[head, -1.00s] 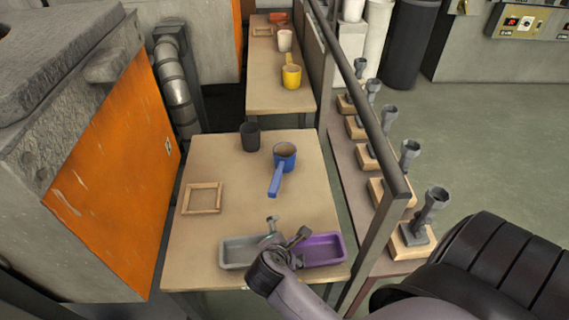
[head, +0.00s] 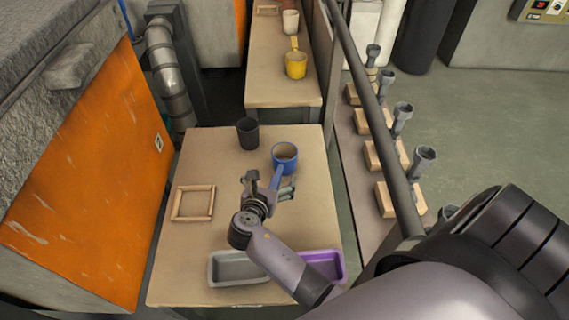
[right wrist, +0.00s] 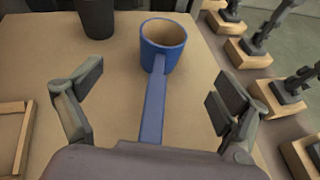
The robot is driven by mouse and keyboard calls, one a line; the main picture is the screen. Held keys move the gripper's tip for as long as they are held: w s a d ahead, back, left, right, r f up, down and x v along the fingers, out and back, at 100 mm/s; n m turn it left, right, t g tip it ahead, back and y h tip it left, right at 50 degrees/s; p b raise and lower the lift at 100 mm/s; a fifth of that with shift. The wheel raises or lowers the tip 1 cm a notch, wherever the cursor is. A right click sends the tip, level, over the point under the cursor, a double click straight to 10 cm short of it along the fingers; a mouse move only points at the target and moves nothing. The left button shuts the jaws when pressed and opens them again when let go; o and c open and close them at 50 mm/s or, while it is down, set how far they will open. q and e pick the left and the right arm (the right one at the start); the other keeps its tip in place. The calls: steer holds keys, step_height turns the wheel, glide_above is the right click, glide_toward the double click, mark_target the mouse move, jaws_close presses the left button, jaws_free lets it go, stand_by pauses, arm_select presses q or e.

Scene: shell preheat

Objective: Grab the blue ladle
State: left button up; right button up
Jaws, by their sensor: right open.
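The blue ladle (head: 285,156) stands upright on the near table, its handle pointing toward me. In the right wrist view the blue ladle (right wrist: 162,45) has its cup ahead of the fingers. Its handle runs back between them, and the near end is hidden by the gripper body. My right gripper (head: 270,187) is open, with one finger on each side of the handle. The right wrist view shows the open right gripper (right wrist: 153,88) with clear gaps on both sides of the handle. My left gripper is not in view.
A dark cup (head: 247,134) stands left of the ladle. A wooden frame (head: 177,204) lies on the near table (head: 215,160). A grey tray (head: 213,270) and a purple tray (head: 341,268) sit at the front. A rail (head: 372,100) runs along the right. A yellow ladle (head: 296,66) stands on the far table.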

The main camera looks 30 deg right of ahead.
mark_target(279, 170)
steer(key=x, duration=0.7)
steer(key=shift+w+d+f, duration=0.2)
steer(key=shift+w+d, duration=0.35)
steer(key=shift+d, duration=0.1)
steer(key=x, duration=0.3)
steer(key=shift+w+d, duration=0.15)
steer(key=shift+d, duration=0.3)
steer(key=shift+w+d+f, duration=0.15)
steer(key=shift+w+d, duration=0.2)
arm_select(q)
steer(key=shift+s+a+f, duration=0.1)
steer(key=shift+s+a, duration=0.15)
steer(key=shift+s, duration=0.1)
arm_select(e)
steer(key=shift+c, duration=0.5)
